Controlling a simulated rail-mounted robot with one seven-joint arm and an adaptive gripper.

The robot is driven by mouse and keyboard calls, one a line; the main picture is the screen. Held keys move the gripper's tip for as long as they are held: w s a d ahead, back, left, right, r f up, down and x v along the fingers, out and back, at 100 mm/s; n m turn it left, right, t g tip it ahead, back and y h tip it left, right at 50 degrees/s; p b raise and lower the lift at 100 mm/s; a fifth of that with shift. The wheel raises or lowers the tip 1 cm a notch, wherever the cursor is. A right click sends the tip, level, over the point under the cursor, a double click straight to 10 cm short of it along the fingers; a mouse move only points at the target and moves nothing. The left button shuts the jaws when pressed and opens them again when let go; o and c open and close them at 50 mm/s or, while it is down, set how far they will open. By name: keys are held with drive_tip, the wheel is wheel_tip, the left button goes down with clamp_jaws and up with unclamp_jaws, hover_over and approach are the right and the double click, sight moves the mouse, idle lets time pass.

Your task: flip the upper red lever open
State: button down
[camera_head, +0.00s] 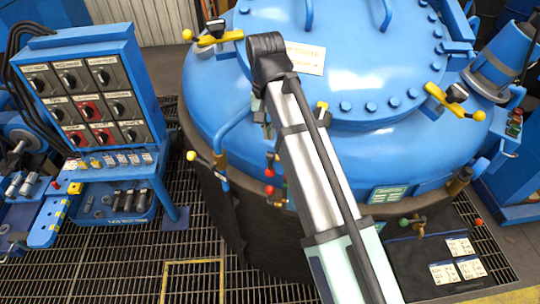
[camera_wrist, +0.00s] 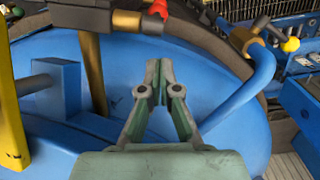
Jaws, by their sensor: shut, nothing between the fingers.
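Small red handles sit in a vertical row on the furnace's front side, left of my arm in the head view. The upper red lever (camera_head: 270,157) is the topmost of them, with another red handle (camera_head: 269,190) below. In the wrist view a red handle (camera_wrist: 159,8) shows at the top edge, partly cut off, beside a brass and dark valve body (camera_wrist: 128,20); I cannot tell which red handle it is. My gripper (camera_wrist: 159,66) is shut and empty over the blue furnace cover, apart from that handle. In the head view my arm mostly hides the gripper.
The blue furnace lid (camera_head: 360,60) has bolts and yellow-handled clamps (camera_head: 455,102). A blue bent pipe (camera_wrist: 250,95) with a brass end lies right of my gripper. A yellow bar (camera_wrist: 12,120) stands at the left. A switch panel (camera_head: 90,90) stands left of the furnace.

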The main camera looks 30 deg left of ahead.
sight(270, 157)
drive_tip(key=shift+f, duration=0.1)
drive_tip(key=shift+s+d+f+p, duration=0.15)
drive_tip(key=shift+f+p, duration=0.65)
drive_tip(key=shift+f, duration=1.7)
drive_tip(key=shift+d+f+p, duration=0.15)
drive_tip(key=shift+f+p, duration=0.65)
drive_tip(key=shift+f, duration=1.65)
